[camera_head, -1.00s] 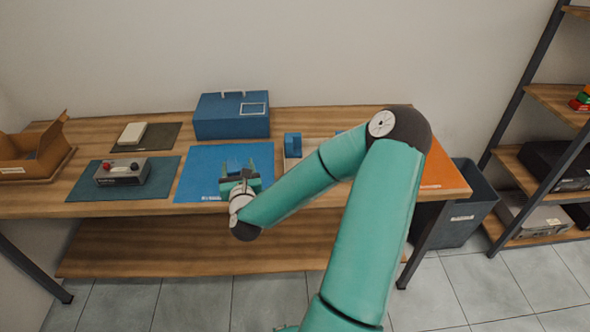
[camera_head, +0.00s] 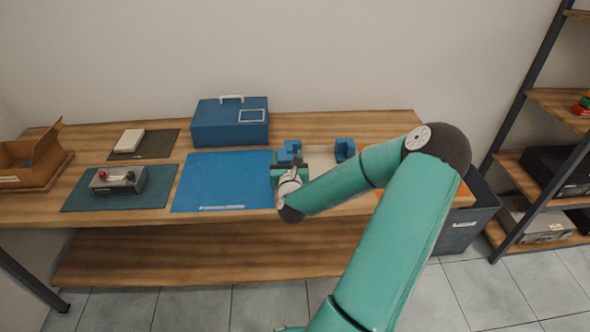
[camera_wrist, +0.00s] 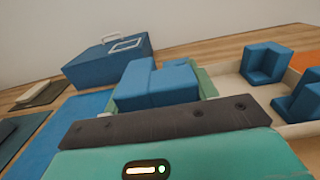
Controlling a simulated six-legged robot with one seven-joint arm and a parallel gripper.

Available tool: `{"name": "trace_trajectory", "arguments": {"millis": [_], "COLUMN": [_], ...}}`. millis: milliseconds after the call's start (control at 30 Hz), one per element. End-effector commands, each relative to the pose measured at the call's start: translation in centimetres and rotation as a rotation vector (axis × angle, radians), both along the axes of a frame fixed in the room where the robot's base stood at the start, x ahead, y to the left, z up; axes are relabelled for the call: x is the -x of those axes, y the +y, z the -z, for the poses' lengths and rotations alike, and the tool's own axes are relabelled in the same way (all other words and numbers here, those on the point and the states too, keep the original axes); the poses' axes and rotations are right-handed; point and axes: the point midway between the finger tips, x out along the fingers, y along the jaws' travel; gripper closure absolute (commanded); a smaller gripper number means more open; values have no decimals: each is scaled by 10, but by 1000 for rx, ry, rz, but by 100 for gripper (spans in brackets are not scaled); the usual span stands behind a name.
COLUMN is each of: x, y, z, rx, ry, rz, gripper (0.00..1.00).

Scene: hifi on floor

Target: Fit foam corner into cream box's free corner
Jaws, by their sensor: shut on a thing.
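My gripper (camera_head: 283,170) is at the left end of the cream box (camera_head: 322,160). It is shut on a blue foam corner (camera_wrist: 155,92), which shows just beyond the dark gripper bar in the wrist view. A foam corner (camera_head: 345,149) stands in the box's back right corner. Another foam corner (camera_wrist: 302,100) shows nearer on the right side in the wrist view. Blue foam shapes overlap at the box's left end, so the held piece is hard to separate from any behind it. My arm hides the box's front. I cannot tell whether the held piece touches the box.
A blue mat (camera_head: 222,180) lies empty left of the box, with a blue case (camera_head: 230,125) behind it. A grey device (camera_head: 117,180) sits on a teal mat further left. An open cardboard box (camera_head: 32,160) stands at the far left.

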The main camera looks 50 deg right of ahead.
Motion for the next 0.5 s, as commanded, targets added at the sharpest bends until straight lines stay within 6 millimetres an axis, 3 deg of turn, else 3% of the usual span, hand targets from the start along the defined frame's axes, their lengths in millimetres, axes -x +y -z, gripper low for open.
{"name": "trace_trajectory", "arguments": {"millis": [100, 200, 367, 500], "x": [0, 1, 1, 0], "y": [-17, -25, -34, -37], "z": [21, 29, 39, 61], "rx": [-3, 0, 1, -2], "ry": [0, -1, -1, 1], "rz": [2, 1, 2, -1], "gripper": [67, 67, 67, 67]}}
